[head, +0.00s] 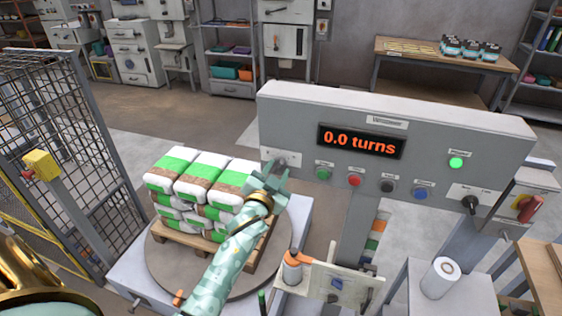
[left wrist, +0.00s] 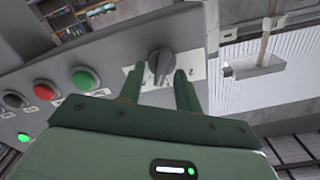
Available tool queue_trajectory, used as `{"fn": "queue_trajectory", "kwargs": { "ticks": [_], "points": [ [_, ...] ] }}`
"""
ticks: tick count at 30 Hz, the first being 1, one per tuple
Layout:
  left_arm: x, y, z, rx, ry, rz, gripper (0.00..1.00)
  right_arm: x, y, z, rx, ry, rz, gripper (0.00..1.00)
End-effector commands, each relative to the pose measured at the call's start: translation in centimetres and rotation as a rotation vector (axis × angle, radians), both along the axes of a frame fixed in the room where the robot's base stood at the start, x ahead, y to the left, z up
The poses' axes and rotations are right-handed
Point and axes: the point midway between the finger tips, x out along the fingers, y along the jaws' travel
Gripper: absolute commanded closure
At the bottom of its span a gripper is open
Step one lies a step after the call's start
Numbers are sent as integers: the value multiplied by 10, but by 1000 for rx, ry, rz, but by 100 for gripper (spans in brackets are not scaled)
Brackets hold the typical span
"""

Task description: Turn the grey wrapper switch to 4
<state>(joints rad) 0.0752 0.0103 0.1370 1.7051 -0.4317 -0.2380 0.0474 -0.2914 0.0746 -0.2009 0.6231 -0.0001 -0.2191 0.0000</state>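The grey wrapper switch (left wrist: 160,62) is a dark grey knob on a white plate in the left wrist view, with a "2" readable to its right; other marks are too small or covered. In the head view its plate (head: 288,158) shows at the panel's left end, the knob mostly hidden by my gripper. My left gripper (left wrist: 160,78) is open, its two green fingers on either side of the knob in the picture, with gaps visible; contact cannot be told. In the head view this gripper (head: 268,178) is at the panel's left end. My right gripper is out of view.
The grey panel (head: 290,112) has a display (head: 360,140) reading "0.0 turns", several push buttons, a lit green lamp (head: 456,163) and a black switch (head: 470,204) at right. Stacked bags (head: 200,180) stand on a turntable (head: 165,262) below. A mesh fence (head: 75,150) stands left.

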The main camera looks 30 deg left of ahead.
Motion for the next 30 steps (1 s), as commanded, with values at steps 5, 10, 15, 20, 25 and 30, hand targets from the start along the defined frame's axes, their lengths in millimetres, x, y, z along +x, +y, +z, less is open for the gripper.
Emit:
{"fn": "queue_trajectory", "kwargs": {
  "ticks": [5, 10, 15, 20, 25, 30],
  "points": [
    [0, -1, 0, 0, 0, 1, 66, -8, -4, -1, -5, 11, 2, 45],
    [0, -1, 0, 0, 0, 1, 66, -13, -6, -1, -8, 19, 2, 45],
    [0, -1, 0, -1, 0, 1, 100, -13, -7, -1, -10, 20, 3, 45],
    [0, -1, 1, 15, 4, 1, 100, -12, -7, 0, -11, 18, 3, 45],
    [0, -2, 1, 255, 63, 2, 100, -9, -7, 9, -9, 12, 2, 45],
    [0, -2, -1, 384, 92, 2, 100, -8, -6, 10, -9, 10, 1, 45]
  ]
}}
